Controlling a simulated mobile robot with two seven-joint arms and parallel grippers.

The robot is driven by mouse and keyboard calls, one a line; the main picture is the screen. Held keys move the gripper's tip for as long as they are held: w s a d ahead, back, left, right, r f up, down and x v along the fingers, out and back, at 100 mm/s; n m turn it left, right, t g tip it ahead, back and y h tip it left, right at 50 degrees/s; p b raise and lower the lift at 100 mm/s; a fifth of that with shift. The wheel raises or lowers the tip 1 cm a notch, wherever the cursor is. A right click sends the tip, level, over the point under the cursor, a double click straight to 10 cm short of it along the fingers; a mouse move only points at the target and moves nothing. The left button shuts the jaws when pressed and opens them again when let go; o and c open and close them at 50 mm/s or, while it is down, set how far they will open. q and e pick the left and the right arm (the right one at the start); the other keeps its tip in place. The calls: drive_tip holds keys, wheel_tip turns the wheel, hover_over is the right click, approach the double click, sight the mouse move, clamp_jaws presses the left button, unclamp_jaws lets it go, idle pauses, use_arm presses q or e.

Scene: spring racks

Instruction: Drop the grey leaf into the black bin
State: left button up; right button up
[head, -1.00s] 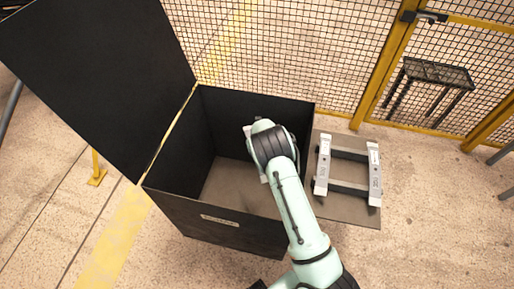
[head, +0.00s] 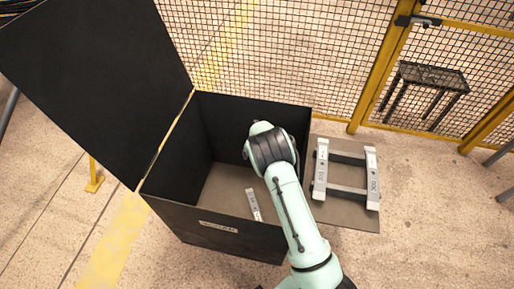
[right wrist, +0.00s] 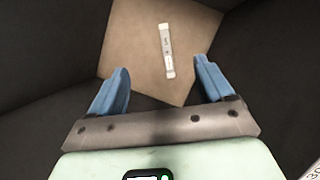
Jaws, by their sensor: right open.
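The black bin (head: 225,238) stands open with its lid raised at the left. The grey leaf (head: 254,204) lies flat on the bin's floor, partly hidden by my arm in the head view. The right wrist view shows the leaf (right wrist: 166,50) whole, below and apart from the fingers. My right gripper (right wrist: 160,85) is open and empty, with blue fingers spread, above the bin's inside. In the head view its fingers are hidden behind my arm. My left gripper is not in view.
A board (head: 352,215) beside the bin's right side holds a rack with two grey leaves (head: 321,170) (head: 372,178) across dark bars. A yellow-framed mesh fence (head: 290,50) runs behind. A small black table (head: 433,77) stands beyond it.

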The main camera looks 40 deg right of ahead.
use_arm(q)
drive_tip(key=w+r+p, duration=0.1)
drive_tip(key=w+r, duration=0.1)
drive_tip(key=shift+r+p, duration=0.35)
drive_tip(key=shift+p, duration=0.05)
use_arm(e)
drive_tip(key=v, duration=1.1)
drive_tip(key=shift+w, duration=0.1)
